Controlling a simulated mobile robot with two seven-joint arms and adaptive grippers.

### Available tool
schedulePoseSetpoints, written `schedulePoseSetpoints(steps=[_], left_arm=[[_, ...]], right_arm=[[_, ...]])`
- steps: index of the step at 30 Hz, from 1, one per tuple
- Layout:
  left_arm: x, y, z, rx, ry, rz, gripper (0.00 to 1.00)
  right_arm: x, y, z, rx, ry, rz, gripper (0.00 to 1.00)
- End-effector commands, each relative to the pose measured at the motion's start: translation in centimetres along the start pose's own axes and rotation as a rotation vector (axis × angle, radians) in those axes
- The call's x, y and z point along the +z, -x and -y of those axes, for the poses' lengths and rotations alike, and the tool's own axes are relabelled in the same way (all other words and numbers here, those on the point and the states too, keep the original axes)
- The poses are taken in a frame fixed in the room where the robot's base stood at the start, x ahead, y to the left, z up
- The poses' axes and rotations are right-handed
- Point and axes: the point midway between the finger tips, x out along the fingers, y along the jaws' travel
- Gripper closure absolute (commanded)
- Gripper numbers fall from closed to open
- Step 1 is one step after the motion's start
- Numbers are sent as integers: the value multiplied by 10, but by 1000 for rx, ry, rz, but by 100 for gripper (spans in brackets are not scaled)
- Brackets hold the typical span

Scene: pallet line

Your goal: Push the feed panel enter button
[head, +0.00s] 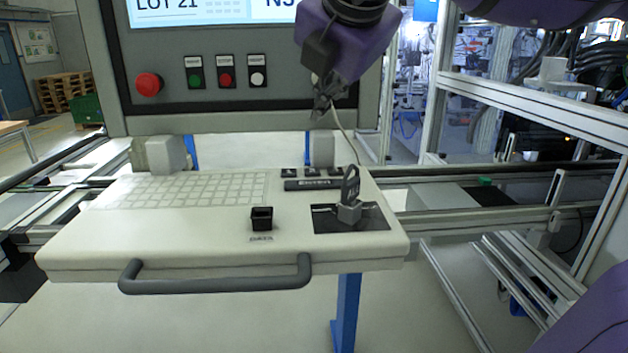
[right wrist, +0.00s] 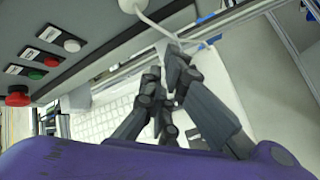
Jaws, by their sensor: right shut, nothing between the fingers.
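The pale console (head: 180,225) shows a black square button (head: 262,218) near its front middle, with a small label below it too small to read. I cannot tell for sure that this is the enter button. My right gripper (head: 319,108) hangs pointing down in front of the upright panel's lower right edge, above and behind the console, apart from the square button. It is shut and empty. In the right wrist view its fingers (right wrist: 165,80) show over the pale keyboard area (right wrist: 108,120). My left gripper is not in view.
A dark key-like lever on a block (head: 349,212) stands on the console's right. The upright panel carries a red mushroom button (head: 149,84) and green (head: 195,79), red (head: 226,79) and white (head: 258,79) buttons. A grey handle (head: 215,283) runs along the front. Metal rails lie right.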

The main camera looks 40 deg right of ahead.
Motion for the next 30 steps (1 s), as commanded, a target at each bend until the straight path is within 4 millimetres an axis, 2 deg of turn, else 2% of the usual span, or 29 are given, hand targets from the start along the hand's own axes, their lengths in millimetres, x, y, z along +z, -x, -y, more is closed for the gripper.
schedulePoseSetpoints(steps=[8, 19, 22, 30], left_arm=[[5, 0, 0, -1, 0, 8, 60], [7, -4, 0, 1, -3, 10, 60], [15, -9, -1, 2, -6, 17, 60], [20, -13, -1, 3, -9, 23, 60]], right_arm=[[-6, -9, 6, -2, 1, -2, 100], [-33, -44, 32, -1, 2, -3, 100], [-39, -54, 38, -2, 1, -4, 100], [-45, -62, 45, 0, 0, -1, 100]])
